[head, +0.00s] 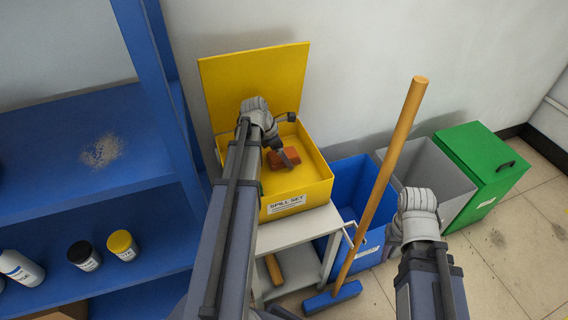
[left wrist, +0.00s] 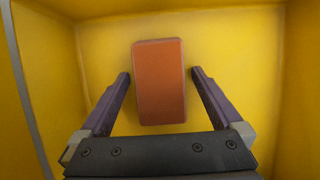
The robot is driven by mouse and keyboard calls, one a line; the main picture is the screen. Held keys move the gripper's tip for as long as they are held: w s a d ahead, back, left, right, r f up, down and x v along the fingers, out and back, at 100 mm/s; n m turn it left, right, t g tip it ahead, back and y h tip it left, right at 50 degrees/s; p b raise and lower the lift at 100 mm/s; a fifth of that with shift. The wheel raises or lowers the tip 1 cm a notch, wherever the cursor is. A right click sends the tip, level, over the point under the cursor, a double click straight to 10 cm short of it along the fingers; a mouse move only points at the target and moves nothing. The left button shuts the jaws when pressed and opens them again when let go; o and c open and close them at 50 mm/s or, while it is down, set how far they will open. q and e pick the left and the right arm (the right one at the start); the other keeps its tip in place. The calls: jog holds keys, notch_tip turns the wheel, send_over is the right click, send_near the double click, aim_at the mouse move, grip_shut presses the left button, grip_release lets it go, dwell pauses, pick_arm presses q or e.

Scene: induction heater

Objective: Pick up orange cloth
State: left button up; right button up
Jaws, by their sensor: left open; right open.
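The orange cloth (head: 285,158) lies flat in the open yellow spill kit box (head: 313,188) in the head view. It is a folded rectangular block, and it also shows in the left wrist view (left wrist: 160,80). My left gripper (head: 286,148) reaches down into the box at the cloth. In the left wrist view its open fingers (left wrist: 160,88) stand on either side of the cloth, with a gap on each side. My right gripper (head: 347,233) is open and empty, apart from the cloth, in front of the blue bin.
The box stands on a small grey table (head: 312,228) with its lid (head: 255,80) raised. A broom (head: 385,170) leans in front of blue (head: 355,185), grey (head: 440,175) and green (head: 485,165) bins. A blue shelf (head: 80,140) with spilled powder stands left. Floor at right is clear.

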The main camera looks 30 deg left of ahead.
pick_arm(q)
jog(key=shift+w+d+f, duration=0.1)
jog(key=shift+f, duration=0.1)
jog(key=shift+f, duration=0.25)
dwell(0.3)
jog(key=c, duration=1.3)
jog(key=shift+r, duration=0.2)
notch_tip(320, 180, up, 10)
jog(key=p, duration=1)
jog(key=shift+r, duration=0.1)
